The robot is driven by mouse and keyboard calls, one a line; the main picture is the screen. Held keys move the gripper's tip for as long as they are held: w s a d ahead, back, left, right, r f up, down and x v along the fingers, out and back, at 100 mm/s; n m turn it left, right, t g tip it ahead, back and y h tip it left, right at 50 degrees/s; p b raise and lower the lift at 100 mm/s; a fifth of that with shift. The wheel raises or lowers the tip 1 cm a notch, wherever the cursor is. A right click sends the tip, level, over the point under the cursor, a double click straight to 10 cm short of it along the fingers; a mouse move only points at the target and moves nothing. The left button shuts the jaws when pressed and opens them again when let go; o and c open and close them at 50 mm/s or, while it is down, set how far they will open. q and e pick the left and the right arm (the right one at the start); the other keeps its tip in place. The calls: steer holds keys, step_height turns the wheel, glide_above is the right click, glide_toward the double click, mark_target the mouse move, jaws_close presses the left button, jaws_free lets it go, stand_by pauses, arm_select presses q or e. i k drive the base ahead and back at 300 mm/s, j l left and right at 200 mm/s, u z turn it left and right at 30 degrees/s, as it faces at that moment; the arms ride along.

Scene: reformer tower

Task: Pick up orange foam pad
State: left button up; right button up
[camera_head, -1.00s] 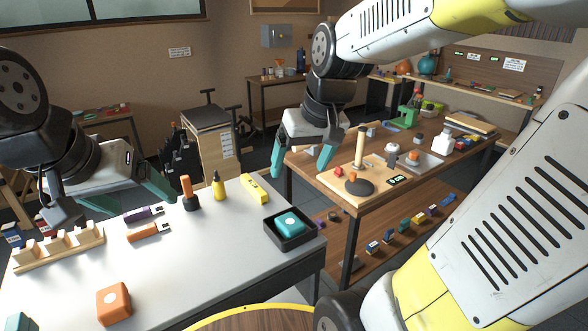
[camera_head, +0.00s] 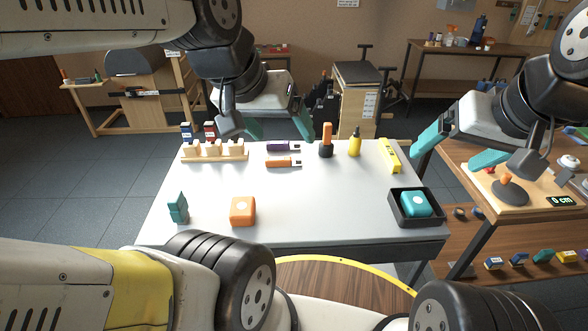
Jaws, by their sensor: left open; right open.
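The orange foam pad (camera_head: 243,211) is a small rounded block with a pale spot on top. It lies on the front left part of the white table (camera_head: 330,205). My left gripper (camera_head: 280,131) is open and empty above the table's back edge, beyond the pad and a little to its right. My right gripper (camera_head: 449,152) is open and empty at the right, near the table's right edge, far from the pad. Nothing hides the pad.
A teal piece (camera_head: 178,207) stands left of the pad. A wooden rack (camera_head: 215,152), purple (camera_head: 283,146) and orange (camera_head: 284,162) tools, bottles and a yellow level (camera_head: 390,155) line the back. A black tray (camera_head: 402,219) holds a teal pad (camera_head: 415,203). The table's middle is clear.

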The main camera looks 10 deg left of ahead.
mark_target(243, 208)
steer(key=j+u, duration=0.15)
steer(key=u, duration=0.9)
